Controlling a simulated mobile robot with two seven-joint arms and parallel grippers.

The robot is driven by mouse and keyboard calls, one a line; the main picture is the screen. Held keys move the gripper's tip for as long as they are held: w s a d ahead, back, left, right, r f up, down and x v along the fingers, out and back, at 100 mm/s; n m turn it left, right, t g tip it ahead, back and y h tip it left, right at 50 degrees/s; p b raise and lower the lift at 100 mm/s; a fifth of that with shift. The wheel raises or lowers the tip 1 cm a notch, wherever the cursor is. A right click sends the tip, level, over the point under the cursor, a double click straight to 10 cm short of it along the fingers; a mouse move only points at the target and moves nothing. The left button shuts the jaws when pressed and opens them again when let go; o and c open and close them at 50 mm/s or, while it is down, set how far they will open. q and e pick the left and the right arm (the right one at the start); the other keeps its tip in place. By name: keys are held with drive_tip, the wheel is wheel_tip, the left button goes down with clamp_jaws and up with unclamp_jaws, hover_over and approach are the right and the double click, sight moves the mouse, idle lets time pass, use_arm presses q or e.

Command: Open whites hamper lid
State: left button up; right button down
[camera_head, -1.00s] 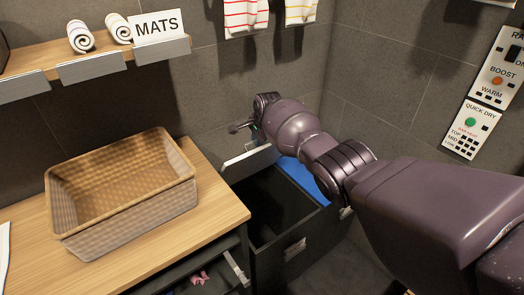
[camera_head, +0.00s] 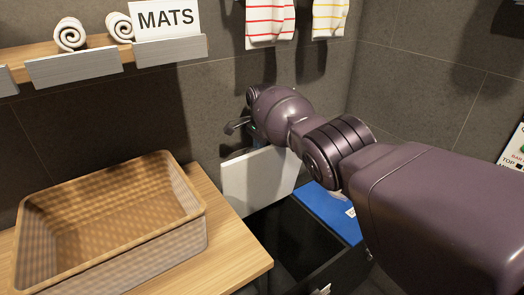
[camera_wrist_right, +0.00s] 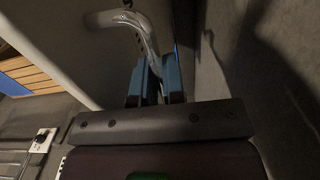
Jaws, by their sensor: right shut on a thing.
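The hamper is a dark box (camera_head: 335,272) with two sections beside the wooden counter. A white lid (camera_head: 258,182) stands raised, close to upright, at the back of the left section, whose dark inside shows. A blue lid (camera_head: 330,209) lies flat over the right section. My right gripper (camera_wrist_right: 155,84) is shut on a curved metal handle (camera_wrist_right: 143,28) in the wrist view, against the pale lid panel (camera_wrist_right: 85,45). In the head view this gripper is near the raised lid's top edge, mostly hidden by my wrist. My left gripper is out of view.
A woven basket (camera_head: 150,250) sits on the wooden counter (camera_head: 235,245) left of the hamper. A shelf with rolled towels (camera_head: 70,34) and a MATS sign (camera_head: 166,19) is above. Striped towels (camera_head: 270,22) hang on the tiled wall close behind my right wrist.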

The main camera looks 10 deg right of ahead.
idle(0.5)
drive_tip(key=c, duration=1.2)
unclamp_jaws()
drive_tip(key=shift+w+f, duration=0.1)
drive_tip(key=shift+r, duration=0.65)
wheel_tip(320, 180, up, 6)
drive_tip(key=shift+r+p, duration=0.15)
drive_tip(key=shift+p, duration=0.35)
